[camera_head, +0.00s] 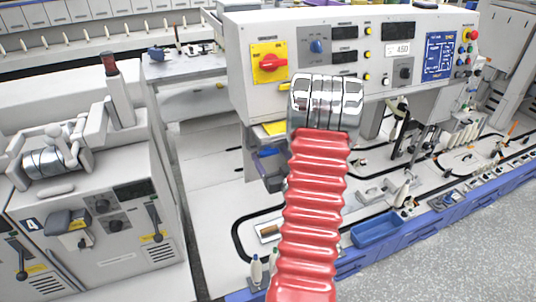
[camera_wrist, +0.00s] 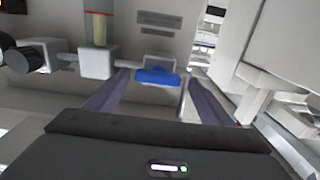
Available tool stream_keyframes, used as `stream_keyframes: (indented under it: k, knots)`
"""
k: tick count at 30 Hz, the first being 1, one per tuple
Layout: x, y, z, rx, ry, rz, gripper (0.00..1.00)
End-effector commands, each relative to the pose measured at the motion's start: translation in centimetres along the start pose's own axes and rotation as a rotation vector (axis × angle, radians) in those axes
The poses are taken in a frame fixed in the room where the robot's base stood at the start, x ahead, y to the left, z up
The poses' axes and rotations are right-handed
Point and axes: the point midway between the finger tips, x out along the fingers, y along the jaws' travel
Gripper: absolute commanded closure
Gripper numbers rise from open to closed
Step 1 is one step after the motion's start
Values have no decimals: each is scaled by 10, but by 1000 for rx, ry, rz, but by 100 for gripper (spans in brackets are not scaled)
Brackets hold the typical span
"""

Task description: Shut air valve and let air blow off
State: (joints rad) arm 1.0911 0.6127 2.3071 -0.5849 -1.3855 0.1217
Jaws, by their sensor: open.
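In the wrist view a blue handle (camera_wrist: 157,76) sits on a pale fitting in a pipe line, which looks like the air valve. The handle lies roughly crosswise in the picture. My gripper (camera_wrist: 156,80) is open, with its two dark fingers on either side of the handle. I cannot tell whether the fingers touch it. In the head view my red ribbed arm and chrome wrist cover the middle, and neither gripper nor blue handle can be made out there.
A white block (camera_wrist: 97,63), a pale cylinder (camera_wrist: 99,28) and a black knob (camera_wrist: 17,56) stand left of the handle. A control cabinet (camera_head: 370,85) with a red switch (camera_head: 269,63) rises behind my arm. A grey machine (camera_head: 95,215) stands at left.

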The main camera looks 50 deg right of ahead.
Motion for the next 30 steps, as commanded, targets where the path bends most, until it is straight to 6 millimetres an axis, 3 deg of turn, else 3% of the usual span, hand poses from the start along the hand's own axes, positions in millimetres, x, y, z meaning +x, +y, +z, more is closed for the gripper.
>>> stream_keyframes:
  k: [11,28,30]
  knots:
    - [-1,9,0,0,0,15,26]
    - [-2,10,0,0,-1,17,66]
    - [-1,13,0,0,-1,18,66]
